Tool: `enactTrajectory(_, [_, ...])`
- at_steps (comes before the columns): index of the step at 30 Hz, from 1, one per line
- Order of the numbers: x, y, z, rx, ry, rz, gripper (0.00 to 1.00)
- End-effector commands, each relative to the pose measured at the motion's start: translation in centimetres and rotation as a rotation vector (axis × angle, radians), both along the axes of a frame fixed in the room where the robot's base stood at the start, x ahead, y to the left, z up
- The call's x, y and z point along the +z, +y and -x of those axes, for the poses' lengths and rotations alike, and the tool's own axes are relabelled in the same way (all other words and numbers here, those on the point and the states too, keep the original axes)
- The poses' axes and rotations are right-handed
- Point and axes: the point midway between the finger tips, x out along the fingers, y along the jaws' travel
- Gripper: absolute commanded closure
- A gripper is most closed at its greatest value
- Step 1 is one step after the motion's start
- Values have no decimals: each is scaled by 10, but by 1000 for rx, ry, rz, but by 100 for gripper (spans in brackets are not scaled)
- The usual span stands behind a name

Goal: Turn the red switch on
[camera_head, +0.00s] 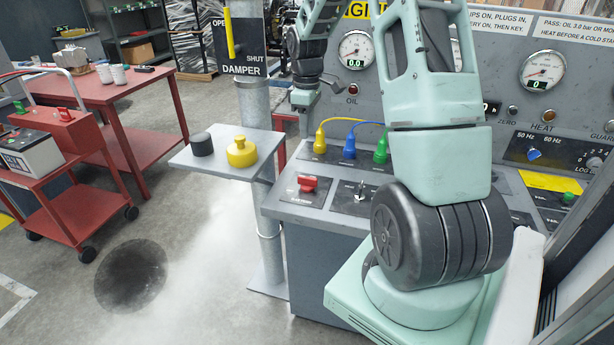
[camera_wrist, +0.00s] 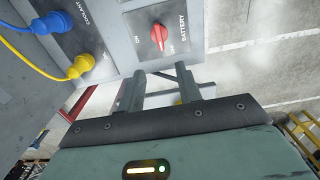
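The red switch (camera_wrist: 159,37) is a red rotary knob on a grey plate marked BATTERY, at the top middle of the wrist view. In the head view a red switch (camera_head: 307,184) sits at the left front of the console. My gripper (camera_wrist: 160,82) has its two fingers apart with nothing between them. The knob lies beyond the fingertips, with no contact visible. In the head view my gripper (camera_head: 304,97) hangs above the console's left side; its fingers are hard to make out.
A yellow plug (camera_head: 319,139), a blue plug (camera_head: 349,147) and a green plug (camera_head: 381,150) with cables stand behind the switch. A damper post (camera_head: 254,105) and a small shelf (camera_head: 222,160) with a yellow weight-like object (camera_head: 241,152) stand to the left.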

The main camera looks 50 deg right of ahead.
Motion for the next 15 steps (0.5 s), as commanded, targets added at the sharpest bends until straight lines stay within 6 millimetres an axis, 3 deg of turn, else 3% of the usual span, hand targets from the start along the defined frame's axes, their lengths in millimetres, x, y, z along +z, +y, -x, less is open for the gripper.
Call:
enactTrajectory(5, [-20,-2,1,1,4,-1,65])
enactTrajectory(15, [-89,0,1,1,4,-3,65])
